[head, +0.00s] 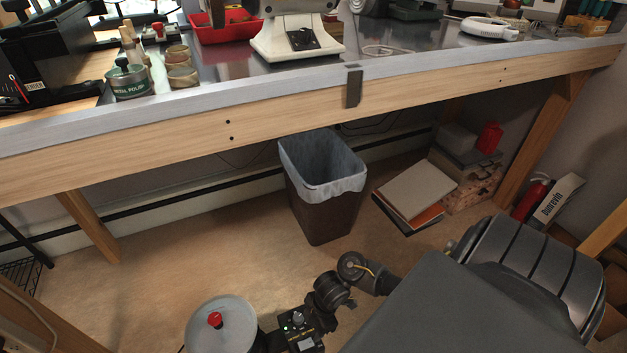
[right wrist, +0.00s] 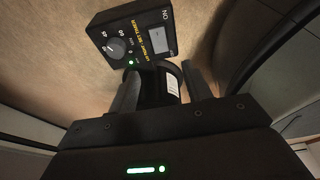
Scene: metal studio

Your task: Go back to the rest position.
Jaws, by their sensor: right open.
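My right gripper (right wrist: 160,72) is open in the right wrist view, its two dark fingers standing apart. A black cylinder with a white label (right wrist: 172,86) shows between the fingers; I cannot tell how far beyond them it is. A black box with a dial and a green light (right wrist: 138,45) shows just past the fingertips. In the head view my right arm comes in from the lower right. The dial box (head: 300,328) shows at the bottom, and the right fingertips cannot be made out there. My left gripper is out of view.
The workbench (head: 240,122) crosses the upper part of the head view. Under it stand a lined waste bin (head: 325,205), a stack of books (head: 415,188) and a red fire extinguisher (head: 531,196). A red tray (head: 222,31) is on top. Floor (head: 170,255) left of the bin is clear.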

